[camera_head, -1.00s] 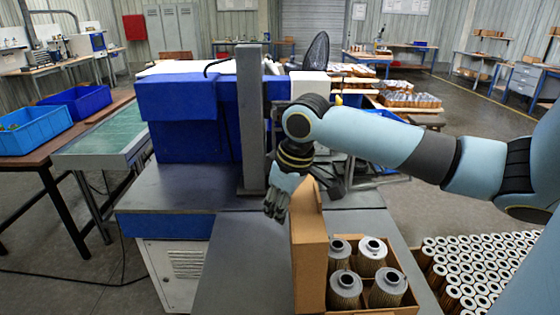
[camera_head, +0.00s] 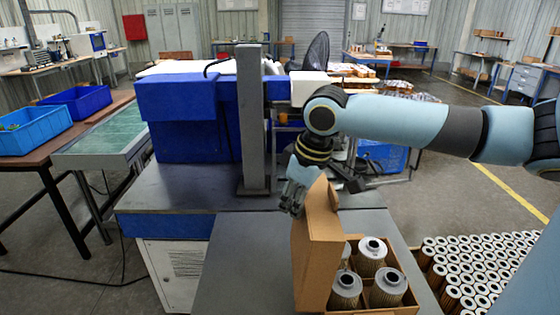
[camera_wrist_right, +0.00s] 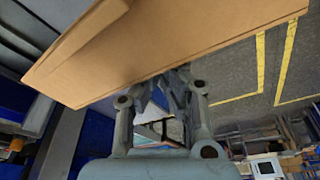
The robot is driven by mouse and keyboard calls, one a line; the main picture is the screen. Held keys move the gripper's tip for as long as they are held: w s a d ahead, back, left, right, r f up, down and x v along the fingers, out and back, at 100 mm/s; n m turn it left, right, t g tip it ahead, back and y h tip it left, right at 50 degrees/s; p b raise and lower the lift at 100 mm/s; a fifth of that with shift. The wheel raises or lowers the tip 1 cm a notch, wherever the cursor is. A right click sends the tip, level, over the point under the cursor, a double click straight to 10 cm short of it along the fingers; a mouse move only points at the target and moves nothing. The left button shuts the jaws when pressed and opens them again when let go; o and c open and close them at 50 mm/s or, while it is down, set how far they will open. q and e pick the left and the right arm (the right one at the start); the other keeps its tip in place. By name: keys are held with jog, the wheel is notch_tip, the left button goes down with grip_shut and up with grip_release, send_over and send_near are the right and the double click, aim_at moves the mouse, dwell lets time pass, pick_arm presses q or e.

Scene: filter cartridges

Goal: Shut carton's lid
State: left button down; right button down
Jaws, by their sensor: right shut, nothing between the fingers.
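The cardboard carton (camera_head: 408,272) stands open on the grey bench and holds several metal filter cartridges (camera_head: 371,256). Its brown lid (camera_head: 316,250) stands raised along the carton's left side and tilts a little toward the right. My right gripper (camera_head: 291,205) is shut and empty, at the upper left edge of the lid, and seems to touch its outer side. In the right wrist view the lid (camera_wrist_right: 190,45) spans the top, across the fingertips, which it partly hides. My left gripper is not in view.
The grey bench top (camera_head: 240,265) is clear left of the carton. A grey post (camera_head: 252,120) and a blue machine (camera_head: 185,115) stand behind. Many cartridges (camera_head: 480,265) stand at the right. Blue bins (camera_head: 33,130) lie far left.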

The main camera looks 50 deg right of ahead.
aim_at(320, 202)
jog(key=shift+s+d+r, duration=0.2)
jog(key=shift+s+d, duration=0.15)
jog(key=shift+s, duration=0.1)
jog(key=shift+s+d+r, duration=0.15)
jog(key=shift+s+d, duration=0.2)
jog(key=shift+s, duration=0.1)
jog(key=shift+s+d+r, duration=0.15)
jog(key=shift+s+d, duration=0.8)
jog(key=shift+s, duration=0.2)
jog(key=shift+a, duration=0.1)
dwell(0.8)
